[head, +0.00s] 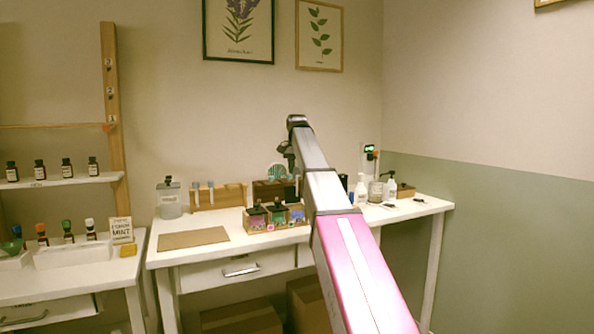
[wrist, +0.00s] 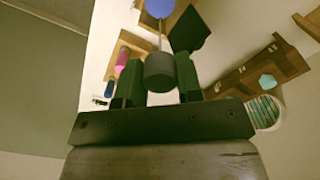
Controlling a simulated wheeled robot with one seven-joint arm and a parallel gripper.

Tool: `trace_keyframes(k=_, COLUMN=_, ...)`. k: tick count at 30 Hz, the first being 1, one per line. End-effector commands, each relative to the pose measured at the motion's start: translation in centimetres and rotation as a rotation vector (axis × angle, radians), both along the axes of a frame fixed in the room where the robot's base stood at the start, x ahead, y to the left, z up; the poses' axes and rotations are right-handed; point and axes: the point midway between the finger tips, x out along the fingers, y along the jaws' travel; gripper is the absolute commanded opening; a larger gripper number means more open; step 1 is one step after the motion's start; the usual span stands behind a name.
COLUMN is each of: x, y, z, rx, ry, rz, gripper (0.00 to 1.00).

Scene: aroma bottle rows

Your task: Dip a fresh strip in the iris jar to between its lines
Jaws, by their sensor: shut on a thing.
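My gripper (wrist: 160,88) is shut on a dark grey cylindrical knob (wrist: 160,72), with a dark green finger on either side. A thin stem runs from the knob toward a blue round piece (wrist: 160,8) at the top edge; I cannot tell whether they are joined or whether this is a strip. In the head view my gripper (head: 290,155) is raised above the back of the white table, and its held thing is too small to make out. Small dark-lidded jars (head: 256,217) stand in a wooden holder with coloured labels; I cannot read which is iris.
A brown mat (head: 193,238) lies on the white table (head: 250,252). A glass container (head: 169,200) and a wooden rack (head: 229,196) stand at the back left. A white pump bottle (head: 361,189) and a glass jar (head: 376,192) stand to the right of my arm.

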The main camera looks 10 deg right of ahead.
Motion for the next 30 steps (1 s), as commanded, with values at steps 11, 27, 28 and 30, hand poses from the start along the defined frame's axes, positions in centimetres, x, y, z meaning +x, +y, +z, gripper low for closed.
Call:
trace_keyframes(k=11, x=0.0, y=0.0, z=-2.8, rx=0.0, ry=0.0, rz=0.001, gripper=0.18)
trace_keyframes(k=27, x=0.0, y=0.0, z=-4.2, rx=-0.001, ry=-0.001, rz=0.001, gripper=0.18)
trace_keyframes(k=28, x=0.0, y=0.0, z=-4.2, rx=-0.001, ry=-0.001, rz=0.001, gripper=0.18)
trace_keyframes(k=30, x=0.0, y=0.0, z=-4.2, rx=-0.001, ry=-0.001, rz=0.001, gripper=0.18)
